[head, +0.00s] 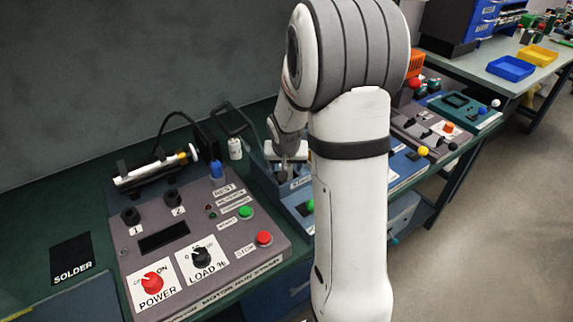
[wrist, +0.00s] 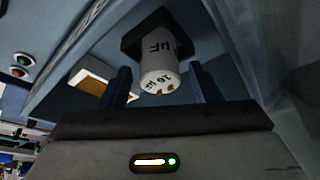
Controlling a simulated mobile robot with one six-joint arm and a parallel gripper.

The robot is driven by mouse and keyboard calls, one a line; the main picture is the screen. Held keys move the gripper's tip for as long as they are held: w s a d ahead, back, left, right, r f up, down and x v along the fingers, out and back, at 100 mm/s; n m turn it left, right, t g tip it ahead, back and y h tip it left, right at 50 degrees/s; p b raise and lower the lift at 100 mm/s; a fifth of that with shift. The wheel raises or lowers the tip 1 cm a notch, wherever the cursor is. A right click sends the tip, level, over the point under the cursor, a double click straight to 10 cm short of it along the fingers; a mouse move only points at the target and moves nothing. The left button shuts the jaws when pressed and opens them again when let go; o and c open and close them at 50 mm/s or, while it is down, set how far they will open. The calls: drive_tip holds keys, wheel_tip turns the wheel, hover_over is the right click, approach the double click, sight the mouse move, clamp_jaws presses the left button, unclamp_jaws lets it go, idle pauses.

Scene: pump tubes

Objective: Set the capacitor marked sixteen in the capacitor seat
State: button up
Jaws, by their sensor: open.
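The capacitor marked sixteen (wrist: 160,72) is a white cylinder with dark lettering and small brass-coloured terminals on its near end. In the wrist view its far end meets a dark square holder (wrist: 130,45), which looks like the capacitor seat. My gripper (wrist: 163,88) is open, with one dark finger on each side of the capacitor and visible gaps between. In the head view my gripper (head: 289,172) is over the blue station behind the arm. The capacitor and holder cannot be made out there.
A grey control panel (head: 205,232) with knobs and buttons stands at the left. A small white cylinder (head: 235,148) stands behind it. A blue station (head: 297,196) is partly hidden by my arm. More test units (head: 432,130) line the bench to the right.

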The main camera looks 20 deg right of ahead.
drive_tip(key=v, duration=1.2)
